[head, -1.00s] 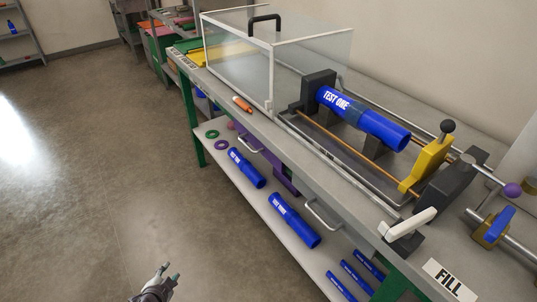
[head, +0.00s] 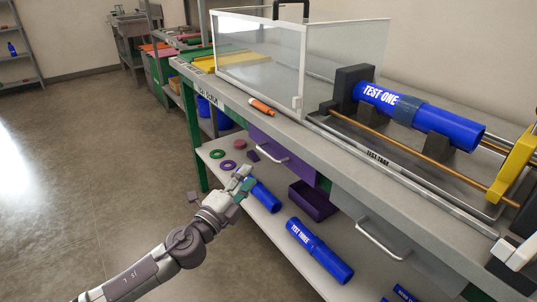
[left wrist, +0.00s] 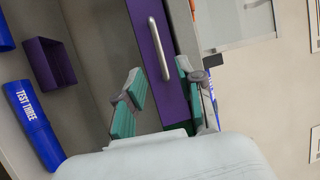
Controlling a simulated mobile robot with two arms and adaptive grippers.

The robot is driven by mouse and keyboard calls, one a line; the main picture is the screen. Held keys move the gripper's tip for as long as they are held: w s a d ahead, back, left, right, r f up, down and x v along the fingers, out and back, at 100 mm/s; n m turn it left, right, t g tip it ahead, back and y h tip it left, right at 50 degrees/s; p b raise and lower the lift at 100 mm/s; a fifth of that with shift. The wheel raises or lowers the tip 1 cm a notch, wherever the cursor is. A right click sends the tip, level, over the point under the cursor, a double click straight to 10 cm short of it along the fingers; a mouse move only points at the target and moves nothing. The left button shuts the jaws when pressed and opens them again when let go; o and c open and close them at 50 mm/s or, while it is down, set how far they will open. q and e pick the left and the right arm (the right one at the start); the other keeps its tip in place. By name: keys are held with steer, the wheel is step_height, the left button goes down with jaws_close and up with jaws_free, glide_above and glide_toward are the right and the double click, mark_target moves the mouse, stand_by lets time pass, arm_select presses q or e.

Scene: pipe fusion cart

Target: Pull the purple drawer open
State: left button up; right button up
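The purple drawer (head: 258,137) sits under the bench top with its front about flush, so it looks closed. Its silver bar handle (head: 272,153) runs along the front. In the left wrist view the purple front (left wrist: 146,73) and handle (left wrist: 159,48) lie ahead of the fingers. My left gripper (head: 243,180) is in front of the drawer, apart from the handle in the wrist view. Its teal fingers (left wrist: 160,94) are spread open with nothing between them.
The lower shelf holds blue pipes (head: 319,250), a purple open box (head: 313,201) and green and purple rings (head: 217,154). A second silver handle (head: 382,240) is further right. On the bench are an orange marker (head: 261,106) and a clear-walled box (head: 258,60). The floor at left is clear.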

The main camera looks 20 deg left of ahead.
mark_target(267, 153)
arm_select(q)
steer(key=x, duration=1)
steer(key=shift+f, duration=0.15)
arm_select(e)
steer(key=shift+x, duration=1)
arm_select(q)
jaws_close()
arm_select(e)
steer(key=shift+s, duration=0.1)
